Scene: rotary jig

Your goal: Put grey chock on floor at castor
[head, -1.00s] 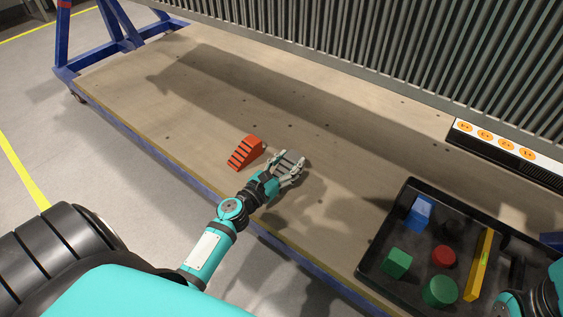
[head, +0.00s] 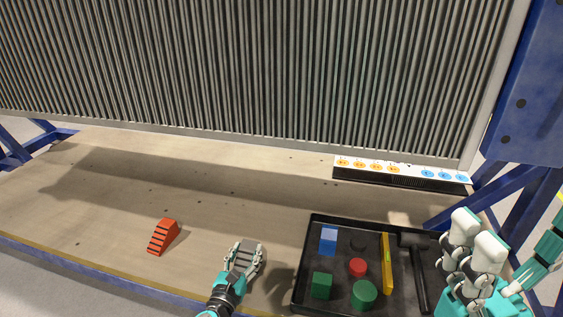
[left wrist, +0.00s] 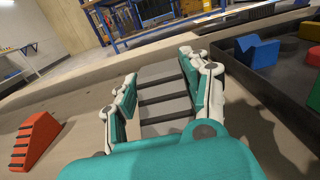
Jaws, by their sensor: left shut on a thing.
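The grey chock (head: 244,259) is a ribbed wedge between the fingers of my left gripper (head: 243,256), which is shut on it. In the left wrist view the grey chock (left wrist: 163,96) shows its stepped face between both fingers. I cannot tell whether it touches the wooden deck below. My right gripper (head: 474,247) is at the right, beside the tray; its jaw opening is unclear.
An orange-red chock (head: 164,237) stands on the wooden deck (head: 100,205), left of my left gripper. A black tray (head: 308,250) with coloured blocks and a hammer (head: 416,270) lies to the right. A ribbed panel (head: 250,70) and a socket strip (head: 400,171) stand behind.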

